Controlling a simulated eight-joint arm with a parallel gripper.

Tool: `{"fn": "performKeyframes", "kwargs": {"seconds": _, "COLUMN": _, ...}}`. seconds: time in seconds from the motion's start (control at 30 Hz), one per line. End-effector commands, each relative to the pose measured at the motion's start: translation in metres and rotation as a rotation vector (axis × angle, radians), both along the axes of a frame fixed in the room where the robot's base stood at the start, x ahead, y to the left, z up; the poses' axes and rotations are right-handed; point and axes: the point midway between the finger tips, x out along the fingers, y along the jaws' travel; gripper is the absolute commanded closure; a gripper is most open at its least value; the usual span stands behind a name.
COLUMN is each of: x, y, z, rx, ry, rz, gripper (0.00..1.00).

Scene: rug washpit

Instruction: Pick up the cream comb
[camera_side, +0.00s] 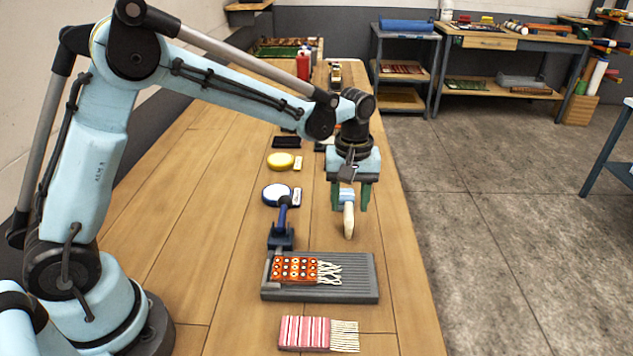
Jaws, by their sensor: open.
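The cream comb (348,221) is a pale, narrow, elongated piece at the right side of the wooden table, just below my gripper. My gripper (350,203) points down with its two green fingers apart, one on each side of the comb's far end. A light blue and white part shows between the fingers, just beyond the cream piece; I cannot tell whether it belongs to the comb. The fingers partly hide this end. I cannot tell whether either finger touches it.
A grey ridged board (350,290) with an orange dotted rug (295,269) lies nearer, with a blue clamp (281,232) at its edge. A striped rug (304,333) lies in front. A round white pad (277,194) and yellow pad (281,160) lie left. The table's right edge is close.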

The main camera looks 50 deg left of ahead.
Motion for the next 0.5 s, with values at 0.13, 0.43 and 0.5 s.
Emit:
{"fn": "performKeyframes", "kwargs": {"seconds": 0.13, "x": 0.000, "y": 0.000, "z": -0.012, "rx": 0.000, "ry": 0.000, "rz": 0.000, "gripper": 0.51}}
{"fn": "performKeyframes", "kwargs": {"seconds": 0.43, "x": -0.001, "y": -0.001, "z": -0.050, "rx": 0.000, "ry": 0.000, "rz": -0.001, "gripper": 0.51}}
{"fn": "performKeyframes", "kwargs": {"seconds": 0.5, "x": -0.001, "y": -0.001, "z": -0.053, "rx": 0.000, "ry": -0.001, "rz": -0.001, "gripper": 0.51}}
